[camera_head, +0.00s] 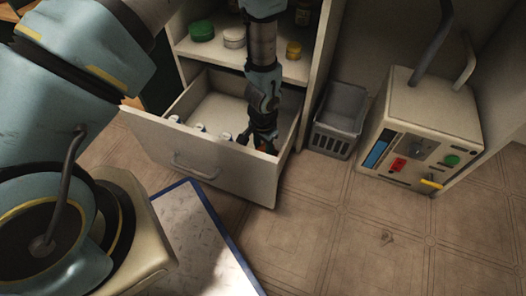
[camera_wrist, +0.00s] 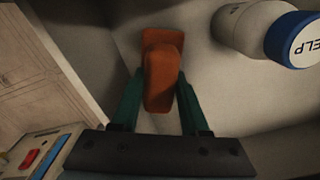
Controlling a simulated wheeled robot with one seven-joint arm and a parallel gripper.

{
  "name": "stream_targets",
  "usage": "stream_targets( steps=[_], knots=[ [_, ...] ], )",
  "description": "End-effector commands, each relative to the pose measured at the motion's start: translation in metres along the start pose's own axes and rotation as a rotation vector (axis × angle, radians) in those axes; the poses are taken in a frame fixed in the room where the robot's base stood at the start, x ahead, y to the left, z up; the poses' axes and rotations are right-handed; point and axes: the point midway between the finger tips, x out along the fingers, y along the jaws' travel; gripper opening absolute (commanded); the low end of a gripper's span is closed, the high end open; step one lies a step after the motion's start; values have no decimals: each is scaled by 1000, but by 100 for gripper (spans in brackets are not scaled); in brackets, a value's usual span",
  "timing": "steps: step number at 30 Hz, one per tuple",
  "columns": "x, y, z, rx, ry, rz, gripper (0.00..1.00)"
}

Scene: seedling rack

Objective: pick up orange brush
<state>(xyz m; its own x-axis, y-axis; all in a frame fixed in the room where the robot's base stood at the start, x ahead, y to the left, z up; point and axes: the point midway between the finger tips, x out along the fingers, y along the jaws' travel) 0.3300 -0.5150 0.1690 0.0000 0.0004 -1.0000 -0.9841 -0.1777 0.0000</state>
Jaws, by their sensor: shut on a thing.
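The orange brush (camera_wrist: 161,82) sits between the two green fingers of my gripper (camera_wrist: 160,102) in the wrist view. The fingers touch it on both sides, and my gripper is shut on it. The brush is inside the open drawer (camera_head: 217,172). Whether the brush still rests on the drawer floor I cannot tell.
A white bottle with a blue cap (camera_wrist: 292,38) lies close right of the brush. Several white bottles (camera_head: 200,128) lie in the drawer's left part. A shelf with jars (camera_head: 234,37) is above. A grey basket (camera_head: 341,112) and a control box (camera_head: 428,112) stand to the right.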

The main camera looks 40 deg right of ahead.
Motion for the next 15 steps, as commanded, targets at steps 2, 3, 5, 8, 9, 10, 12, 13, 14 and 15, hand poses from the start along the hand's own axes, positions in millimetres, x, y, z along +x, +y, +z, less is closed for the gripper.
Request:
stream_targets(
  steps=[2,3,5,8,9,10,12,13,14,15],
  knots=[
    [-11,0,-1,-1,2,0,0],
    [-17,0,-1,-1,2,0,0],
    [-27,0,0,-1,2,0,0],
    [-48,0,-1,-1,4,0,0],
    [-57,0,-1,-1,4,0,0],
    [-65,0,-1,0,3,0,0],
    [-81,0,-1,1,4,0,0],
    [-89,0,-1,1,4,0,0],
    [-96,0,-1,0,4,0,0],
    [-105,0,-1,0,3,0,0]
  ],
)
